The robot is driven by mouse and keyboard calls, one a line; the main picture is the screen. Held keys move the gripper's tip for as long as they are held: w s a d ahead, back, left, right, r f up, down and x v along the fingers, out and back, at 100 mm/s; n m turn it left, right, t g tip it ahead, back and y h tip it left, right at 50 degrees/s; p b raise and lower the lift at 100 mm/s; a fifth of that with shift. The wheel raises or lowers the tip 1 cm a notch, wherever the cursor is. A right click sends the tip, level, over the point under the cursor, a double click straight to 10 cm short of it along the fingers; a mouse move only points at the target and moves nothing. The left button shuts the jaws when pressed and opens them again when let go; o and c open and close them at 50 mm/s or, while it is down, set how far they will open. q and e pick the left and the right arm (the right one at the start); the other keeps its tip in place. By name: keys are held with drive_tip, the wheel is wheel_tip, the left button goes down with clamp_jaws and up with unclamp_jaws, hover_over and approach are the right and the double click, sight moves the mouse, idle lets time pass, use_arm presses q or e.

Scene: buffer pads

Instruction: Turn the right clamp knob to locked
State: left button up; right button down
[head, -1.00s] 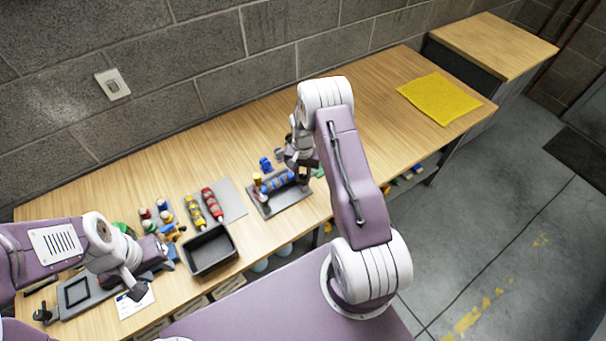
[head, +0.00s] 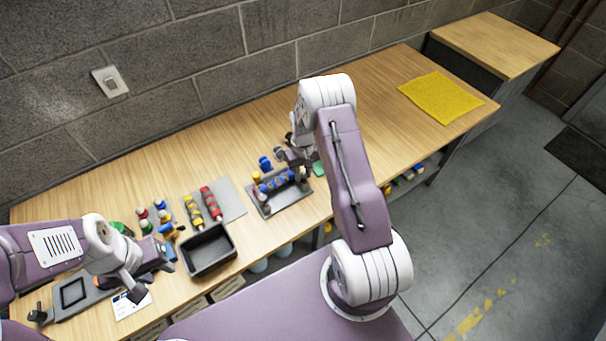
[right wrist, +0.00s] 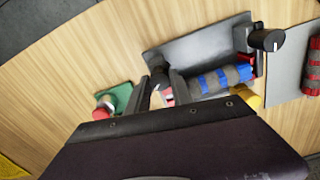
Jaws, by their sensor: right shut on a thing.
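A grey clamp fixture (head: 293,194) lies on the bench and holds a blue and grey banded roll (head: 276,181). The roll also shows in the right wrist view (right wrist: 218,78). My right gripper (head: 301,170) is at the fixture's right end in the head view. In the right wrist view its fingers (right wrist: 160,88) are shut on the dark right clamp knob (right wrist: 159,76). The fingers hide part of the knob, and I cannot read its setting. The other black knob (right wrist: 266,40) is at the fixture's far end. My left gripper (head: 152,272) is over the left bench, away from the fixture.
A black open tray (head: 208,250) and a grey mat (head: 228,198) with red and yellow rolls are left of the fixture. A green pad (right wrist: 120,97) lies near the right gripper. A yellow mat (head: 440,97) is at the right; bare bench lies between.

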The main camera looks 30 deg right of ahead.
sight(303, 175)
drive_tip(key=n, duration=0.5)
drive_tip(key=shift+w+n+b, duration=0.1)
drive_tip(key=shift+n+b, duration=0.2)
drive_tip(key=shift+b, duration=0.1)
drive_tip(key=n, duration=0.4)
drive_tip(key=shift+r+n, duration=0.1)
drive_tip(key=shift+n, duration=0.3)
drive_tip(key=c, duration=1.1)
unclamp_jaws()
wheel_tip(303, 175, up, 9)
drive_tip(key=shift+b, duration=0.85)
